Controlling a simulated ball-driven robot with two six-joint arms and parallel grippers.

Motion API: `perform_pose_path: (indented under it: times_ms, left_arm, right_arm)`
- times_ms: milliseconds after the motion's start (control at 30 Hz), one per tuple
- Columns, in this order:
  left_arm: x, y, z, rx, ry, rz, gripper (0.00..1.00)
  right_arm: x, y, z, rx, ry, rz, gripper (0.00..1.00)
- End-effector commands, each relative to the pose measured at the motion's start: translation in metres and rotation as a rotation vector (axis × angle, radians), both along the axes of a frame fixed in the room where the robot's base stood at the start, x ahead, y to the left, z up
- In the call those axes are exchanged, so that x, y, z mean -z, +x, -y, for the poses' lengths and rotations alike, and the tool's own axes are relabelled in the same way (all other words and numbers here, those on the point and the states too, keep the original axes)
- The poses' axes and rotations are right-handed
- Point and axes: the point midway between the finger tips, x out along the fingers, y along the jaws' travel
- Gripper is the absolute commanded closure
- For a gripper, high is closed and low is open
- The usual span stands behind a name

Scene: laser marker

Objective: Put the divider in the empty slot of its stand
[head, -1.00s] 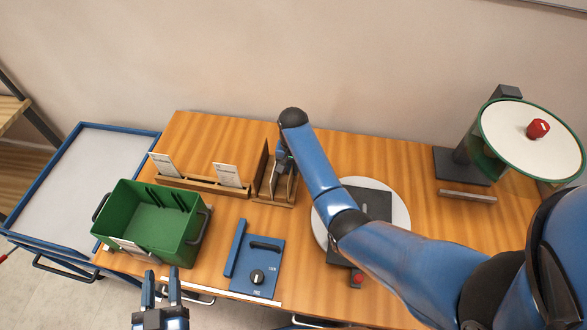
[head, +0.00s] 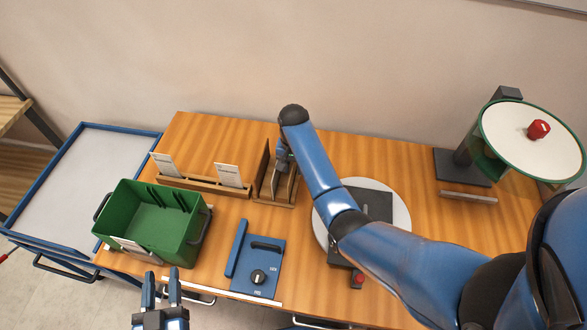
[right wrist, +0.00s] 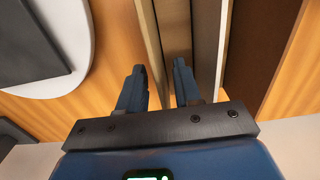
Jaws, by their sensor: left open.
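The divider stand (head: 268,202) is a wooden rack near the back middle of the table, with several upright panels in it. My right gripper (head: 286,168) reaches down over its panels. In the right wrist view the fingers of my right gripper (right wrist: 160,88) are on either side of a thin wooden panel (right wrist: 148,35), which I take for the divider. Whether they press on it cannot be told. The empty slot is not clearly visible. My left gripper (head: 160,290) is open and empty, before the table's front edge.
A green bin (head: 150,220) stands at the front left. A wooden card holder (head: 200,184) lies left of the stand. A blue panel with a knob (head: 258,268) is in front. A round white plate (head: 400,210) is on the right, under my right arm.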

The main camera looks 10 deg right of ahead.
Motion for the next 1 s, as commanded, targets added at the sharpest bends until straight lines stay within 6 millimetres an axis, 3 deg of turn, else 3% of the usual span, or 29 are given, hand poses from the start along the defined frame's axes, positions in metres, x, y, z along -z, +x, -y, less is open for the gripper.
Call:
perform_pose_path:
  times_ms: [333, 400, 500, 1000]
  left_arm:
    - [0.018, 0.0, 0.0, 0.0, 0.0, 0.0, 0.57]
    - [0.002, 0.0, 0.0, 0.0, 0.0, -0.001, 0.57]
    - [-0.008, 0.0, 0.0, 0.0, 0.0, 0.0, 0.57]
    - [-0.021, 0.0, 0.0, 0.0, 0.0, 0.0, 0.57]
  right_arm:
    - [-0.062, 0.001, 0.0, 0.0, 0.002, 0.006, 0.67]
    - [-0.082, 0.0, 0.0, 0.0, 0.0, 0.002, 0.67]
    - [-0.096, 0.0, 0.0, 0.0, 0.0, 0.0, 0.67]
    - [-0.108, 0.0, 0.0, 0.0, 0.0, 0.0, 0.67]
